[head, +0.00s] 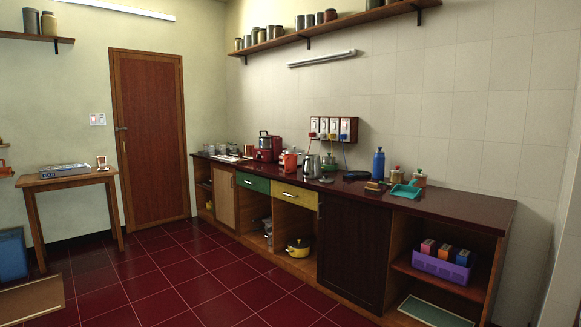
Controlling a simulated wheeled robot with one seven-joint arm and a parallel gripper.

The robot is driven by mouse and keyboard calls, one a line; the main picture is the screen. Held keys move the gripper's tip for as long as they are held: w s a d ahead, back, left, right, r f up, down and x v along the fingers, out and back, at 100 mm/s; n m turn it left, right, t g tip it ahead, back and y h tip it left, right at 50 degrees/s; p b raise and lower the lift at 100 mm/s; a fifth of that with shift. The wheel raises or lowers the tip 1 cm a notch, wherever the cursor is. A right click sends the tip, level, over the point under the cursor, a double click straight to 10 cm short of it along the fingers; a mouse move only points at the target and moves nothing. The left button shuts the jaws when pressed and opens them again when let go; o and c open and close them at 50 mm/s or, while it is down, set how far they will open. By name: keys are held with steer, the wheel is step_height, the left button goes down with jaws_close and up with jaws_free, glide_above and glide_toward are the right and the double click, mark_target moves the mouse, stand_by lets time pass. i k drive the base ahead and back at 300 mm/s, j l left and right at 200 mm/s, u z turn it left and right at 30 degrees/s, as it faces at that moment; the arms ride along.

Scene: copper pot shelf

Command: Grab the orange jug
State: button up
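The orange jug (290,162) stands upright on the dark red counter (440,199), roughly mid-length along it. It is between the red appliance (268,148) on its left and a metal kettle (312,166) on its right. It looks small from here, and I cannot make out its handle clearly. My gripper is not in view.
A blue bottle (378,164), a green dustpan-like item (406,190) and small jars (395,175) stand further right on the counter. A wooden table (65,180) stands at the left by the door (150,140). The red tiled floor (170,275) before the counter is clear.

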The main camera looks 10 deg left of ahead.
mark_target(289, 161)
steer(key=i+j+u, duration=0.3)
steer(key=i, duration=0.2)
steer(key=i+u, duration=0.5)
steer(key=i, duration=4.15)
steer(key=i+j+z, duration=0.1)
steer(key=i+z, duration=0.2)
steer(key=i, duration=0.25)
steer(key=i+j+z, duration=0.25)
steer(key=i, duration=0.35)
steer(key=i+j+z, duration=0.45)
steer(key=i, duration=0.3)
steer(key=l, duration=0.5)
